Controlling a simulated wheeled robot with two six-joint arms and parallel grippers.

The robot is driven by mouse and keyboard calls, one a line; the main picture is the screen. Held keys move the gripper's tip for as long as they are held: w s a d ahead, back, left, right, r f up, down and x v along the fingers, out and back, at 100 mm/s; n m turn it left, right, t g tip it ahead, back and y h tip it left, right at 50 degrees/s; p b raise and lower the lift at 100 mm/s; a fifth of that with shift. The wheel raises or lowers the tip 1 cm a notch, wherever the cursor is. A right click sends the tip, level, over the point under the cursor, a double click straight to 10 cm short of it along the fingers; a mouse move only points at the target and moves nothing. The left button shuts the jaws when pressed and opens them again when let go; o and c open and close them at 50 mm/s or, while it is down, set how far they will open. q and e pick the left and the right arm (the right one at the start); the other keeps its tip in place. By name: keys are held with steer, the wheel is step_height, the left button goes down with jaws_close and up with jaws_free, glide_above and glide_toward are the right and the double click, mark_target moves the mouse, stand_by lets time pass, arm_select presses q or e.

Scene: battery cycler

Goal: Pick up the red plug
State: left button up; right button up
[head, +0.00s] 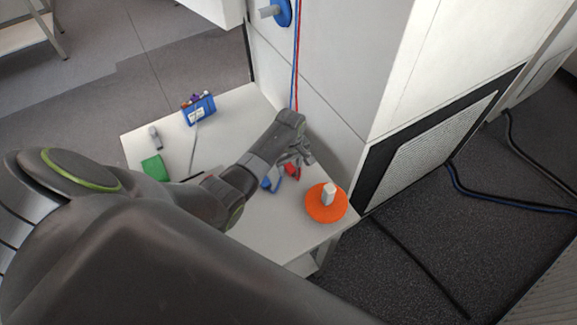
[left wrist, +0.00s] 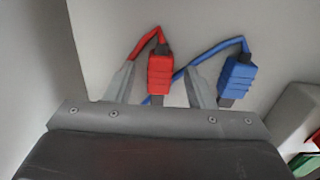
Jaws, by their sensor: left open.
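The red plug (head: 292,171) lies on the white table near the cabinet wall, on a red cable. In the left wrist view the red plug (left wrist: 160,72) shows between the two fingers of my left gripper (left wrist: 160,82), with a gap on each side. My left gripper (head: 299,158) is open over the plug in the head view and partly covers it. A blue plug (left wrist: 238,75) lies to the right of the right finger, on a blue cable that runs behind that finger. The blue plug (head: 271,183) also shows in the head view. My right gripper is not in view.
An orange disc (head: 318,211) with a white block stands near the table's front right corner. A blue box (head: 199,110), a green block (head: 154,168) and a small grey item (head: 155,138) lie on the left. The white cabinet (head: 335,75) rises directly behind the plugs.

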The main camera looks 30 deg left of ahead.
mark_target(290, 167)
arm_select(q)
steer(key=shift+f, duration=0.35)
jaws_close()
steer(key=shift+r, duration=0.1)
step_height(290, 167, up, 10)
steer(key=shift+b, duration=0.35)
stand_by(0.4)
